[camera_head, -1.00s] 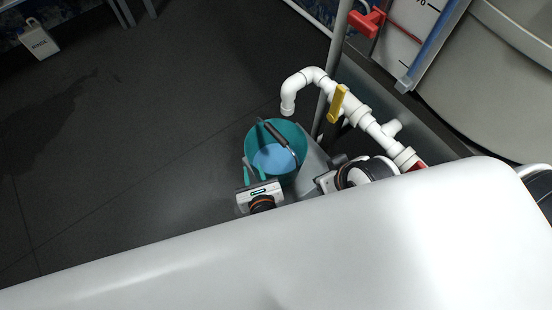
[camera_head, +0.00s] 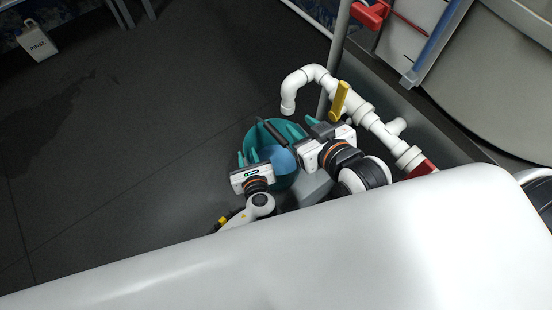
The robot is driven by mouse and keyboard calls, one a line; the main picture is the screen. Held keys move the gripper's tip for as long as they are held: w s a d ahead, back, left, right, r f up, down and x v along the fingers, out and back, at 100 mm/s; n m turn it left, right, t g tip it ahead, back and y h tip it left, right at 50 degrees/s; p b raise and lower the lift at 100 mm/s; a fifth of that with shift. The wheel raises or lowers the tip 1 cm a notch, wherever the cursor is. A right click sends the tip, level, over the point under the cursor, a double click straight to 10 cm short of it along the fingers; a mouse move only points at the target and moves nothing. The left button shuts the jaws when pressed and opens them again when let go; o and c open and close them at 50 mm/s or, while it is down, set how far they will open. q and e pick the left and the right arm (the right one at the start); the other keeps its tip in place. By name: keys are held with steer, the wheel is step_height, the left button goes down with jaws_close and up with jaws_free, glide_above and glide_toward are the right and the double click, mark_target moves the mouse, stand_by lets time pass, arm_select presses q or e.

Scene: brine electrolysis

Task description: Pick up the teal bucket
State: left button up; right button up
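The teal bucket (camera_head: 258,132) stands upright on the dark floor below the white pipe's spout, with blue liquid (camera_head: 281,159) inside. Its dark handle (camera_head: 271,134) lies slanted across the opening. My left gripper (camera_head: 248,158) is at the bucket's near left rim, its teal fingers apart and apparently empty. My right gripper (camera_head: 304,127) is at the bucket's right side, fingers apart and pointing up-left near the rim and handle. The grippers hide the bucket's near and right parts. I cannot tell whether either touches it.
A white pipe (camera_head: 320,74) with a yellow valve lever (camera_head: 340,99) curves down just above and right of the bucket. A grey frame and a large tank (camera_head: 500,80) stand at right. A white jug (camera_head: 37,42) is far left. The floor left of the bucket is clear.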

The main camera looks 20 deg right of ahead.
arm_select(q)
jaws_close()
stand_by(1.4)
steer(key=shift+r, duration=0.1)
